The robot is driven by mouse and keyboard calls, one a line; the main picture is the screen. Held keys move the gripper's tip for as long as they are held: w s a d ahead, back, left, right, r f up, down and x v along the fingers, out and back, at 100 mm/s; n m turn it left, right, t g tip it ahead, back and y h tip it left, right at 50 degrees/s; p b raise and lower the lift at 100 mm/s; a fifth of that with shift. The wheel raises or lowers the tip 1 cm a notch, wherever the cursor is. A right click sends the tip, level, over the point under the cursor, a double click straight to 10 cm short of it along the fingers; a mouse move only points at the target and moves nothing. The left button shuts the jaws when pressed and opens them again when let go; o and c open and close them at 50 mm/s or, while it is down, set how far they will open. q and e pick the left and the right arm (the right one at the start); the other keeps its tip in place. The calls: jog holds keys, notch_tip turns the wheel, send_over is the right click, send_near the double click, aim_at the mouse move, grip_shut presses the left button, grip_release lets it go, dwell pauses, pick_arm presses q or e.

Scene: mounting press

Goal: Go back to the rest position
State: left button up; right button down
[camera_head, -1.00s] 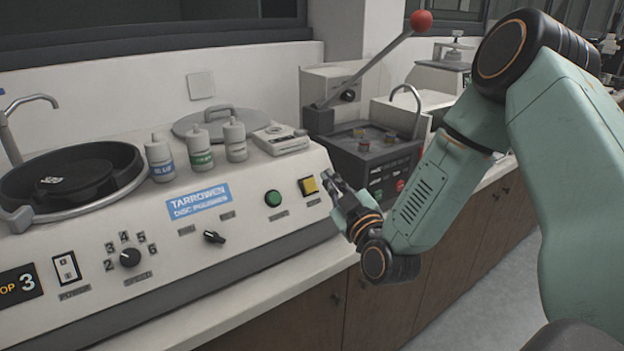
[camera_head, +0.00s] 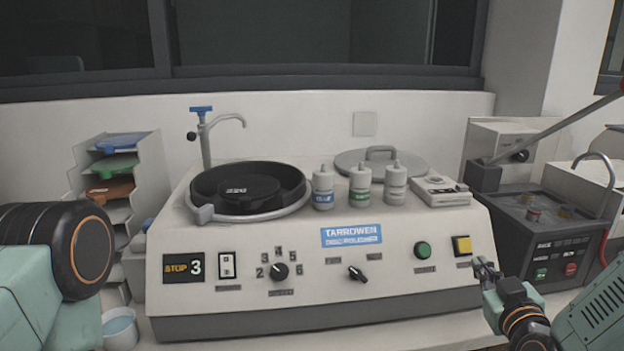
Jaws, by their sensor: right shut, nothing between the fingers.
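My right gripper (camera_head: 481,264) is at the lower right, shut and empty, in front of the right end of the disc polisher (camera_head: 330,262). Its fingertips show just below the yellow button (camera_head: 461,245); I cannot tell whether they touch the panel. My right arm runs off the lower right corner. On the left, part of my left arm (camera_head: 40,260) shows, but its gripper is outside the picture.
Bottles (camera_head: 360,187) and a white box (camera_head: 440,191) stand on the polisher, beside its black bowl (camera_head: 248,188). A rack of coloured discs (camera_head: 115,180) is at left, above a small cup (camera_head: 120,328). A dark press unit (camera_head: 535,225) with a long lever stands at right.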

jog(key=s+a+f+m+g+y+b, duration=0.1)
jog(key=s+a+f+g, duration=0.25)
jog(key=s+f, duration=0.4)
jog(key=s+a+f+m+g+y, duration=0.1)
jog(key=s+a+f+g, duration=0.25)
jog(key=s+f, duration=0.4)
jog(key=s+a+f+m+g+y+b, duration=0.1)
jog(key=s+a+f+g, duration=0.2)
jog(key=s+f+g, duration=0.5)
jog(key=s+a+f+g+b, duration=0.1)
jog(key=s+f, duration=0.3)
jog(key=s, duration=0.3)
jog(key=s+a+f+n+g+b, duration=0.1)
jog(key=s+f, duration=0.4)
jog(key=s, duration=0.2)
jog(key=shift+a+h, duration=0.15)
jog(key=shift+h, duration=0.25)
jog(key=shift+f, duration=0.1)
